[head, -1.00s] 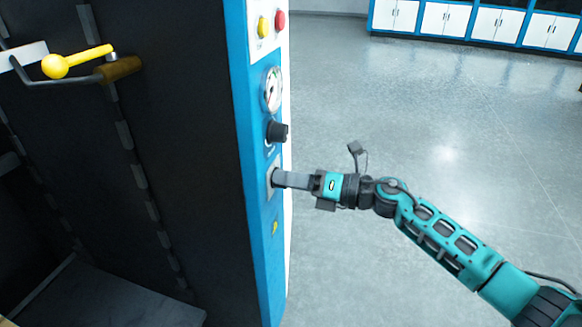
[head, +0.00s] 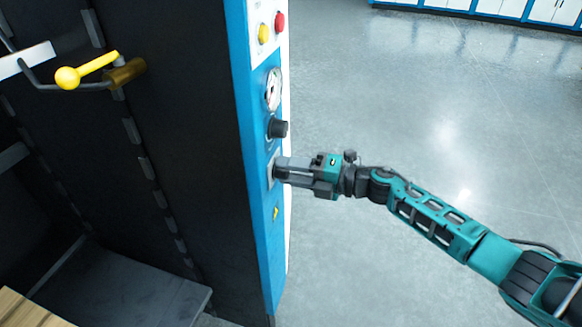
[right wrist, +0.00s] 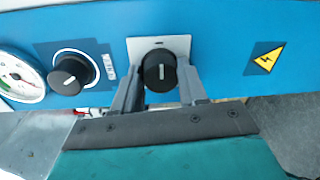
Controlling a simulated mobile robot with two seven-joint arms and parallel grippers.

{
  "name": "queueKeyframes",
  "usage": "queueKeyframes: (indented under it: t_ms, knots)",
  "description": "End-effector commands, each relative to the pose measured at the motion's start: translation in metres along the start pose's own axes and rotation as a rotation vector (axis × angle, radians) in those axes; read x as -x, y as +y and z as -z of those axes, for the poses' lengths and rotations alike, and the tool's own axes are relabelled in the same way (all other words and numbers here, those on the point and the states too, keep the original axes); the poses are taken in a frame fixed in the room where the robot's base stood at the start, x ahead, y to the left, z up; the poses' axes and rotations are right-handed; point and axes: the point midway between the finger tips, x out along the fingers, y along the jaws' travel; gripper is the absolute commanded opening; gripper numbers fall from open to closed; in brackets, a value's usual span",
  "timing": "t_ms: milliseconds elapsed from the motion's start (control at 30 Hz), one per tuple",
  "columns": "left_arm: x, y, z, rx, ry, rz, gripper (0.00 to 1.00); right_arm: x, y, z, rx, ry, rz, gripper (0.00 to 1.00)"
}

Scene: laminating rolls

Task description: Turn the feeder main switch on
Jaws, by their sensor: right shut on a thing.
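The feeder main switch (right wrist: 160,74) is a black rotary knob with a white mark on a pale square plate (right wrist: 152,44). In the right wrist view its mark runs up and down the picture. My right gripper (head: 280,170) reaches the blue control panel (head: 262,225) from the right and is shut on the knob, one finger on each side. In the head view the fingers hide the knob, and only part of the plate shows. My left gripper is not in view.
Above the switch on the panel are another black knob (head: 277,128), a round gauge (head: 273,90), and yellow (head: 263,34) and red (head: 280,22) buttons. A yellow warning sign (head: 276,213) is below. A yellow-handled lever (head: 88,70) sticks out at left. The floor at right is clear.

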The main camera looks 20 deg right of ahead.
Motion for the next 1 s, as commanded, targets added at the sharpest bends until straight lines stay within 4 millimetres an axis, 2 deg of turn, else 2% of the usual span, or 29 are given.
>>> queueKeyframes:
  t_ms: [467,500,733,1000]
  knots:
    - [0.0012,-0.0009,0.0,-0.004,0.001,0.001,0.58,0.0001,-0.0004,-0.0005,-0.016,-0.001,0.001,0.12]
    - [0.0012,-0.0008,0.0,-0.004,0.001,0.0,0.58,0.0001,-0.0004,-0.0004,-0.016,-0.001,0.001,0.44]
    - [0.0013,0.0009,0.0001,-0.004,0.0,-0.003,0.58,0.0,-0.0003,-0.0001,-0.014,0.0,0.0,0.66]
    - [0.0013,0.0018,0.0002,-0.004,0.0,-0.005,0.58,0.0011,-0.0003,0.0,-0.013,0.001,0.0,0.67]
